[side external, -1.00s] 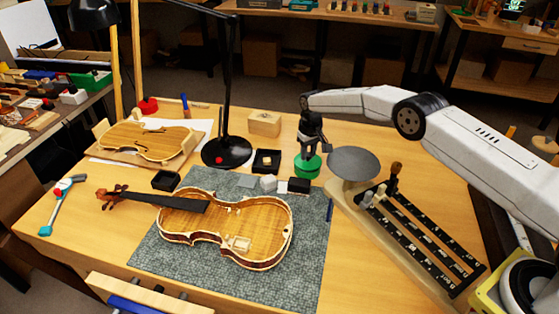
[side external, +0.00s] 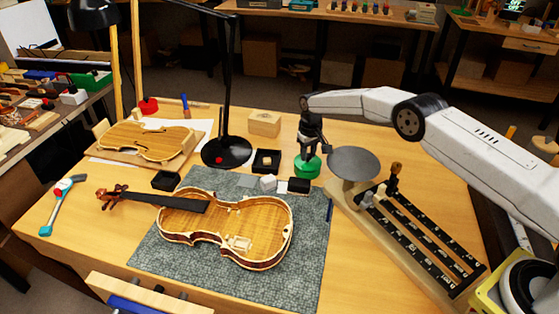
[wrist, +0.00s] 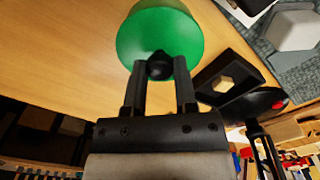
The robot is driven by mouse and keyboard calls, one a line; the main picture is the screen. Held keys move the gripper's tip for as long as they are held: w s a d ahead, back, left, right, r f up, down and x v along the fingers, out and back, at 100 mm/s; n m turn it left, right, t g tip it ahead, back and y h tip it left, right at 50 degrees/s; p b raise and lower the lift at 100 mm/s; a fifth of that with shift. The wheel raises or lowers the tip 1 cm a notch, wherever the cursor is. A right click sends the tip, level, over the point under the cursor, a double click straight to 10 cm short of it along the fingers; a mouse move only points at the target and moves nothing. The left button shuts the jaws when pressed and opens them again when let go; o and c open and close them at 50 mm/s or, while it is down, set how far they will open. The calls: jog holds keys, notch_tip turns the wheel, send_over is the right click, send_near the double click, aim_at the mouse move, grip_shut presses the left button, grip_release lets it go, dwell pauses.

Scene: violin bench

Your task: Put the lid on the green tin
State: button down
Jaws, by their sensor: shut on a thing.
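The green tin (side external: 307,171) stands on the bench, left of the round grey pan. My gripper (side external: 309,150) points down over it. In the wrist view, my gripper (wrist: 159,80) is shut on the black knob (wrist: 159,66) of the green lid (wrist: 160,35), one finger on each side. The lid is at the tin's top, lined up with it as far as the views show. The lid hides most of the tin in the wrist view. I cannot tell whether a thin gap is left between lid and tin.
The grey pan (side external: 354,163) of a scale is close on the right. An open violin body (side external: 215,225) lies on the grey mat (side external: 300,285) in front.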

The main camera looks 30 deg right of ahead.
grip_release()
dwell(0.3)
jog(key=shift+r, duration=0.2)
jog(key=shift+r, duration=3.3)
grip_shut()
jog(key=shift+f, duration=3.15)
